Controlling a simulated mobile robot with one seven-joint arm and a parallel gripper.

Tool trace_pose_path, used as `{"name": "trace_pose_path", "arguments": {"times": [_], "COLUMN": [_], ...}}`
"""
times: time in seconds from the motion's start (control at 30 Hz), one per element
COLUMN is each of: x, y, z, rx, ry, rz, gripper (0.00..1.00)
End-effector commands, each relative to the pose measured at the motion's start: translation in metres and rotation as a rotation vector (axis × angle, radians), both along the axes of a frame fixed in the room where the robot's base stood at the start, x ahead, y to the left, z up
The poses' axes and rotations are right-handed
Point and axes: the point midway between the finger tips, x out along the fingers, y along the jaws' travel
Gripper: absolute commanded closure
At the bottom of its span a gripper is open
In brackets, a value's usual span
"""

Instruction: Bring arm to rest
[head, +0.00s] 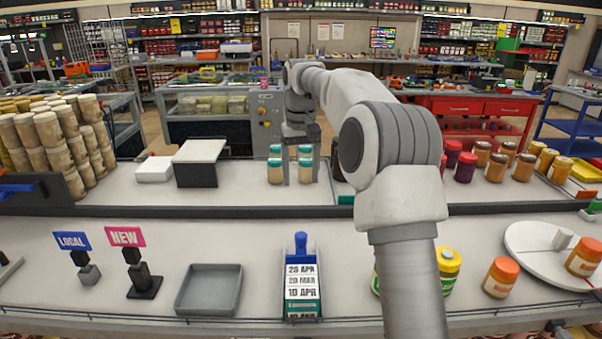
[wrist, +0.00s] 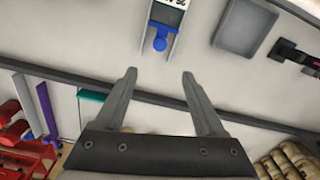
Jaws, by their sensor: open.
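My gripper (head: 301,180) hangs fingers-down over the far part of the counter in the head view, past the dark rail. Its two fingers are apart. In the wrist view my gripper (wrist: 159,75) is open, with nothing between the fingertips, only pale counter and the rail beyond. Teal-lidded jars (head: 275,165) appear beside and behind the fingers in the head view; I cannot tell the gap. My arm reaches up from the front and bends across the middle, hiding part of the counter and jars.
A date-label holder (head: 302,285) with a blue knob and a grey tray (head: 209,290) are on the near counter. Stacked beige-lidded jars (head: 62,135) stand left. Orange-lidded jars (head: 500,280) and a white turntable (head: 530,240) are right. The counter left of the tray holds sign stands.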

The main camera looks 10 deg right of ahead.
Motion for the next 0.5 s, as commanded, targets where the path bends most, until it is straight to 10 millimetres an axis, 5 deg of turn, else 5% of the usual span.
{"name": "trace_pose_path", "arguments": {"times": [0.27, 0.5], "x": [-0.003, -0.044], "y": [0.001, 0.010], "z": [0.005, 0.041], "rx": [-0.003, -0.033], "ry": [-0.007, -0.071], "rz": [0.003, 0.027], "gripper": [0.28, 0.28]}}
